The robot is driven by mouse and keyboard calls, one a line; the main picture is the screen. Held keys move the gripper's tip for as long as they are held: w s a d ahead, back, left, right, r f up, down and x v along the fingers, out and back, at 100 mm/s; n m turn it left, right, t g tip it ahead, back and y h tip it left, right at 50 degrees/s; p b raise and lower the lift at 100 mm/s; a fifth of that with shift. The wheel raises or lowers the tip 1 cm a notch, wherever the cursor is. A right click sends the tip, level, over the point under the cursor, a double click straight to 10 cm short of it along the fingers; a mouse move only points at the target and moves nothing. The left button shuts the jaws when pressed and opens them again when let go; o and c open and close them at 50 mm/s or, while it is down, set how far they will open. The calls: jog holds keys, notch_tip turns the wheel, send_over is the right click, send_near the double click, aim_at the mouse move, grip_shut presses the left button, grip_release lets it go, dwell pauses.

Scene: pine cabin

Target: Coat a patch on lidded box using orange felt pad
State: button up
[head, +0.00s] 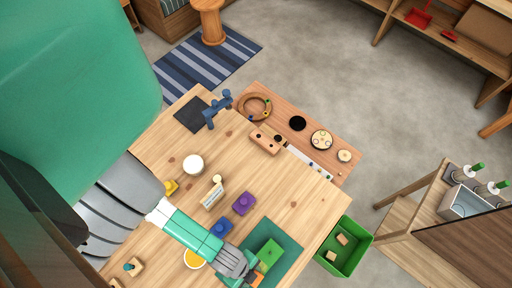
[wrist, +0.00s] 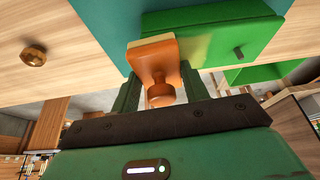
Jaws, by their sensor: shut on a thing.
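My gripper (head: 254,272) is shut on the orange felt pad (head: 261,268), at the front of the table. In the wrist view the pad (wrist: 155,58) sits between my two fingers (wrist: 158,92), with its round orange knob toward the camera. The green lidded box (head: 271,250) lies on a dark teal mat (head: 290,241). In the wrist view the box (wrist: 225,28) is right beside the pad's far end, with a small dark peg on it. I cannot tell whether the pad touches the box.
A blue block (head: 221,227), a purple block (head: 243,204) and a bowl with yellow contents (head: 195,258) are near my arm. A white cup (head: 193,164) stands farther back. A green bin (head: 357,235) is off the table's right side. The table right of the purple block is clear.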

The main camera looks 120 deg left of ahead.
jog(key=shift+s+d, duration=0.2)
jog(key=shift+d, duration=0.5)
notch_tip(320, 180, up, 6)
jog(key=p, duration=0.6)
notch_tip(320, 180, up, 3)
jog(key=p, duration=0.3)
jog(key=shift+r, duration=0.15)
jog(key=shift+w, duration=0.1)
dwell(3.4)
